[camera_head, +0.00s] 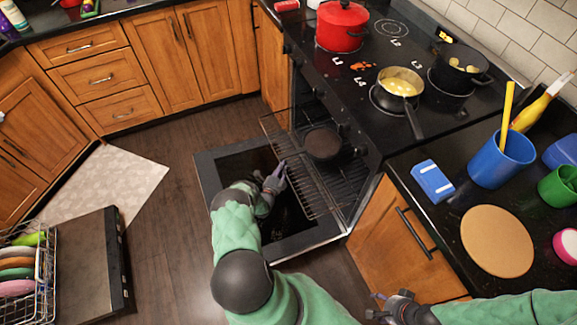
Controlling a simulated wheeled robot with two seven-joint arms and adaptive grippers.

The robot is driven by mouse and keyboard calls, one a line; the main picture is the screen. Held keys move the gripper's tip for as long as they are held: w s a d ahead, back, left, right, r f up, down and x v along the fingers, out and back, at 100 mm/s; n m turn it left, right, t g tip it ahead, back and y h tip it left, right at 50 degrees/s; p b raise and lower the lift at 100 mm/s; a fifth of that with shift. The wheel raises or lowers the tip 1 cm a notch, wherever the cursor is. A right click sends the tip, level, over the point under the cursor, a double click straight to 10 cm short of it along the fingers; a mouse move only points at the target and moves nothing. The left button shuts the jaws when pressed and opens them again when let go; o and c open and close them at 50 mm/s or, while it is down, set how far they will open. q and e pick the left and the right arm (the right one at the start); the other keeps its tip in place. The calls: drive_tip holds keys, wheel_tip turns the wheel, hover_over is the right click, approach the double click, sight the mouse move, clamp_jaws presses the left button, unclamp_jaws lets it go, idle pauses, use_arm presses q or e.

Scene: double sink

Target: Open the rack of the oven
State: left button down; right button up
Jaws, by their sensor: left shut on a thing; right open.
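The oven's door (222,179) is folded down open below the black cooktop. A wire rack (312,192) sticks partly out of the oven over the open door. A dark round pan (323,143) rests on the rack near the oven opening. My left gripper (277,172) is at the rack's front edge, shut on it; the fingers are small in the view and the contact is hard to make out. My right gripper (380,306) is open and empty at the bottom of the view, in front of the lower cabinet on the right.
A red pot (342,28), a pan of yellow food (400,83) and a black pot (458,68) stand on the cooktop. The right counter holds a blue cup (501,160) and a round board (497,242). An open dishwasher door (88,265) lies at lower left. Bare floor (165,225) lies between.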

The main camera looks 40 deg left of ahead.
use_arm(q)
drive_tip(key=shift+s+f, duration=0.1)
drive_tip(key=shift+s, duration=0.1)
drive_tip(key=c, duration=1.1)
unclamp_jaws()
drive_tip(key=shift+c, duration=0.2)
drive_tip(key=shift+s, duration=0.1)
drive_tip(key=v, duration=1.1)
drive_tip(key=shift+s, duration=0.4)
drive_tip(key=shift+d, duration=0.1)
